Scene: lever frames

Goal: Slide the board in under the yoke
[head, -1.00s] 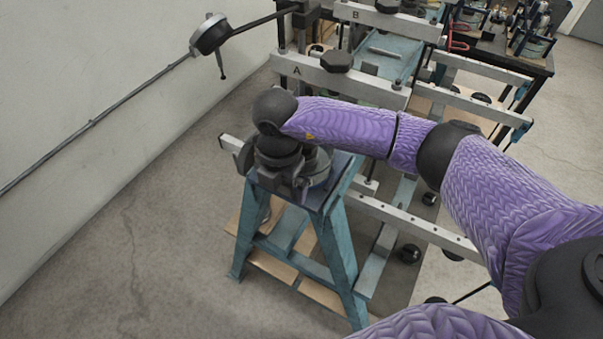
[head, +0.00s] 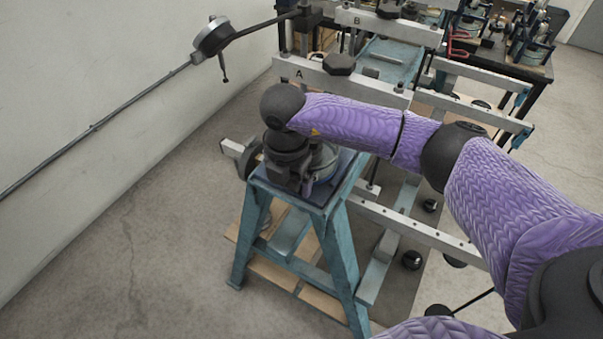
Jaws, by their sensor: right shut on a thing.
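Two pale metal yoke bars with dark knobs are in the head view. The yoke marked A (head: 315,77) is nearer, and the yoke marked B (head: 365,21) is farther back. A flat teal panel (head: 402,57) lies between them; I cannot tell whether it is the board. My right gripper (head: 303,190) points down at the top of a teal trestle stand (head: 340,265), in front of yoke A. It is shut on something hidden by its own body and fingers. A blue-grey rounded part (head: 325,160) shows just behind it. My left gripper is not in view.
A pale wall stands at the left, with a long grey rod and dark clamp head (head: 213,37) before it. Metal rails (head: 425,234) run to the right of the stand. A dark workbench (head: 530,68) with equipment is at the back right. The left floor is clear.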

